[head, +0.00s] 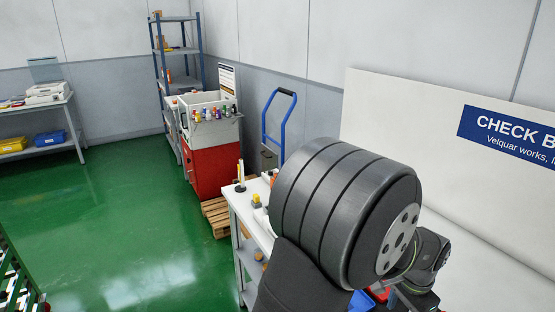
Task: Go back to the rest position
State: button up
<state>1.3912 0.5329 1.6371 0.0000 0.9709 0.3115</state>
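My own arm fills the lower right of the head view, with a thick dark grey joint close to the camera. Smaller dark links of mine show behind it at the right. My gripper's fingers do not show, so I cannot see whether it is open or shut or holds anything. My arm hides most of the white table (249,226) beneath it.
A white panel with a blue sign (507,134) stands behind my arm at right. A red and white cabinet (214,158), a blue hand truck (268,122) and a shelf rack (176,48) stand further back. A side bench (71,100) is at left. Green floor between is clear.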

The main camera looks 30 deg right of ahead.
jog(key=f, duration=0.1)
jog(key=w+f, duration=0.1)
jog(key=f, duration=0.1)
jog(key=shift+w+d, duration=0.25)
jog(key=shift+w, duration=0.1)
jog(key=shift+f, duration=0.65)
jog(key=shift+r, duration=0.1)
